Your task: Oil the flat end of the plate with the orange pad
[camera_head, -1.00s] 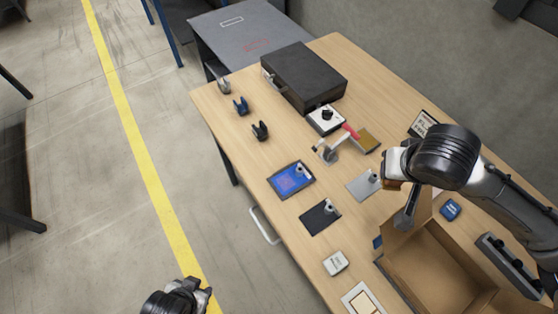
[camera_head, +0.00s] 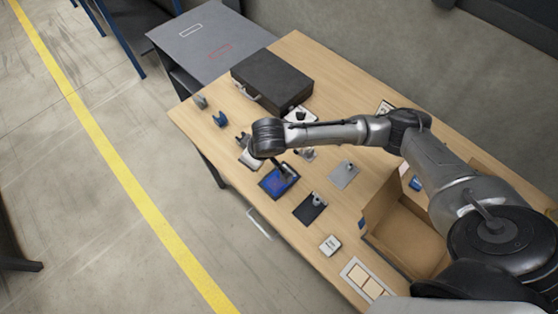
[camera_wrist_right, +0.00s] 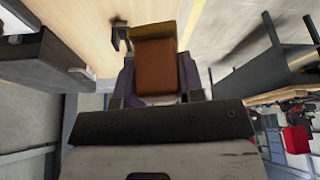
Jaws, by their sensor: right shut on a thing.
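In the right wrist view, my right gripper (camera_wrist_right: 157,82) is shut on the orange pad (camera_wrist_right: 158,68), a brown-orange block with a yellowish far edge (camera_wrist_right: 153,32). In the head view, my right gripper (camera_head: 249,157) is over the table's left side, by the dark forked block (camera_head: 243,138); I cannot make out the pad there. Three flat plates with small grey posts lie on the table: blue (camera_head: 274,184), black (camera_head: 307,210) and grey (camera_head: 343,175). I cannot tell which plate is meant. My arm partly covers the blue one. My left gripper is out of view.
A black case (camera_head: 271,77) stands at the back, with a white knob box (camera_head: 301,115) in front. Grey (camera_head: 200,102) and blue (camera_head: 220,119) forked blocks stand near the left edge. An open carton (camera_head: 405,235) stands at the right. My right arm spans the table.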

